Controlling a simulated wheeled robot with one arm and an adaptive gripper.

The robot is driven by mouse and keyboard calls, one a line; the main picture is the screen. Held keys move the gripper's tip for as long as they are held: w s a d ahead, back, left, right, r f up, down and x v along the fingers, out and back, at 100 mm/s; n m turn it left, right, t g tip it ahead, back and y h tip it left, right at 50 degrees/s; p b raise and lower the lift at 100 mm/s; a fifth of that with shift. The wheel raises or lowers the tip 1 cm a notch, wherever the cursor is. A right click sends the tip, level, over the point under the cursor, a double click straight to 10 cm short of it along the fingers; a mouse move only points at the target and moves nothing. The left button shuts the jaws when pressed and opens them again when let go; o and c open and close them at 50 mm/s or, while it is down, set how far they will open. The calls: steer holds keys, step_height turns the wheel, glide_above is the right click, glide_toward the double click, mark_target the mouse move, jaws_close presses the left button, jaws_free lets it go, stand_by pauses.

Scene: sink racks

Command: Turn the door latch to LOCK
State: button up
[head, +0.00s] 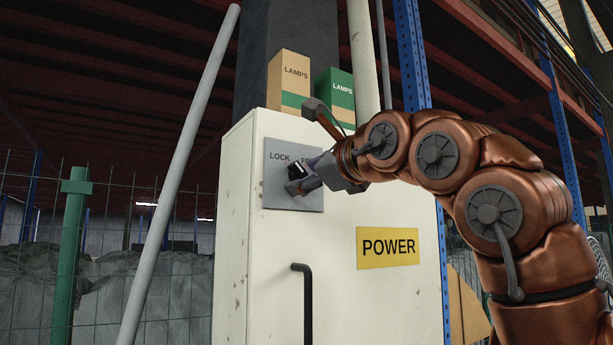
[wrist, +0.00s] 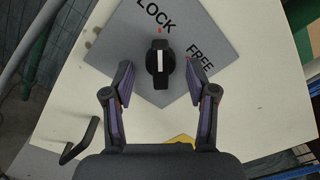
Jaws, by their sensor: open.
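The door latch is a black knob with a white line (wrist: 158,66) on a grey plate (wrist: 108,45) printed LOCK and FREE. In the wrist view its long grip and white line point up at a small red mark beside LOCK, away from FREE. My gripper (wrist: 160,76) is open, with one finger on each side of the knob and a gap to both. In the head view my gripper (head: 303,180) is at the plate (head: 277,190) from the right, partly covering the knob (head: 295,172) and the word FREE.
The plate is on a pale cabinet (head: 240,240) with a black bar handle (head: 303,310) and a yellow POWER sign (head: 388,246). Two LAMPS boxes (head: 290,82) stand on top. A slanted grey pole (head: 180,170) and wire fence are at left, a blue rack post (head: 412,60) behind.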

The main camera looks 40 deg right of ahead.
steer(key=s+a, duration=0.1)
steer(key=s, duration=1)
steer(key=shift+s, duration=0.4)
